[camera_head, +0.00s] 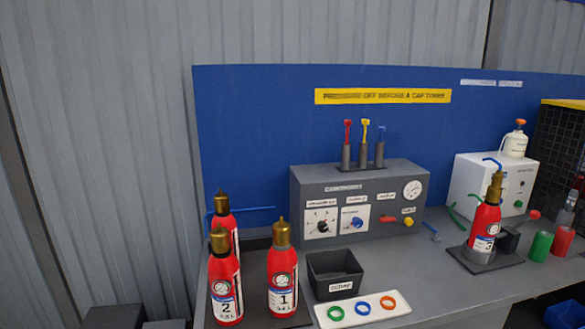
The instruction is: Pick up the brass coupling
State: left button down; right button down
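No part that I can name for certain as the brass coupling stands alone on the bench. A tall brass-coloured fitting (495,186) sits on top of the red extinguisher (484,228) at the right, with a blue hose or lever at its top. Brass-coloured caps also top the extinguishers at the left: one on bottle 1 (282,234), one on bottle 2 (220,240), and a darker one on the bottle behind (222,203). Neither of my grippers is in view.
A grey control box (450,215) with dials and a gauge stands mid-bench. In front are a black bin (335,287) and a white tray (326,318) with coloured rings. A white machine (467,170), green and red cylinders (540,246) and a black mesh cage (560,140) are at right.

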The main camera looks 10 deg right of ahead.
aim_at(497, 178)
jog(key=z, duration=1.6)
